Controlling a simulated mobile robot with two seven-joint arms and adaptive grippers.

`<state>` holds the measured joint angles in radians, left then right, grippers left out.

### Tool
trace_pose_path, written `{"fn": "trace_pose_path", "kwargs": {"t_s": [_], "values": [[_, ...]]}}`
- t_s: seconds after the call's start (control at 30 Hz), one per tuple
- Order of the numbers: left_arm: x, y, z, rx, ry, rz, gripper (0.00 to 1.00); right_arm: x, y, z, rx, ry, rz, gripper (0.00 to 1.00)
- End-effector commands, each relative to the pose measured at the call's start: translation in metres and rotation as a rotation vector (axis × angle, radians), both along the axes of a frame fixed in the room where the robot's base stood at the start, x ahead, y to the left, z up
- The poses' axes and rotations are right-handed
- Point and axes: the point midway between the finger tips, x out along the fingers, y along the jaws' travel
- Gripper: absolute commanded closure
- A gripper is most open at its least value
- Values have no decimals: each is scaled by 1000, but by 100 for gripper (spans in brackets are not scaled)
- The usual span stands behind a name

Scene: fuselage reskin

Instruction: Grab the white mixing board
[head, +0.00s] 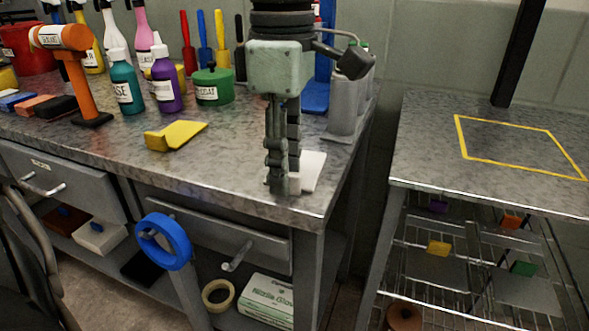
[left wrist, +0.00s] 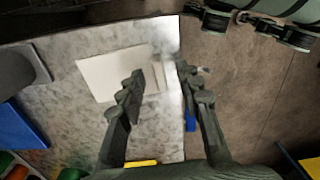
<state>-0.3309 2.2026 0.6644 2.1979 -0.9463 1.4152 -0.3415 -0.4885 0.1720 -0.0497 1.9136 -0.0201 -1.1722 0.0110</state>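The white mixing board (head: 312,168) lies flat on the workbench top near its front right corner. In the head view my left gripper (head: 283,187) points straight down in front of it and hides part of it. In the left wrist view the board (left wrist: 98,76) reaches from left of one finger into the gap between the fingers. My left gripper (left wrist: 162,92) is open there, with one finger over the board and the other past the bench edge. Whether a finger touches the board cannot be told. My right gripper is not in view.
A yellow scraper (head: 176,135), a green pot (head: 213,87), bottles and an orange hammer-like tool (head: 80,75) stand left on the workbench (head: 225,165). A grey canister (head: 343,105) stands behind the board. A gap separates the bench from a table with a yellow outlined square (head: 500,160).

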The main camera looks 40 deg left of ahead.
Motion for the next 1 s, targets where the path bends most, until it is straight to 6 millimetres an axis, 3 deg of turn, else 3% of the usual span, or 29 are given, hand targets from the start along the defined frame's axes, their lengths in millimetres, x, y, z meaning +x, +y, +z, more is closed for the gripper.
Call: {"fn": "trace_pose_path", "kwargs": {"t_s": [0.03,0.27,0.77,1.0], "values": [[0,0,0,0,0,0,70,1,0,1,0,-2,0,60],[0,0,0,0,0,0,99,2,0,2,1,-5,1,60],[0,0,5,1,-1,0,100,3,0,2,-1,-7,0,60],[1,0,36,2,-6,0,100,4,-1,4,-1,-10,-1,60]]}}
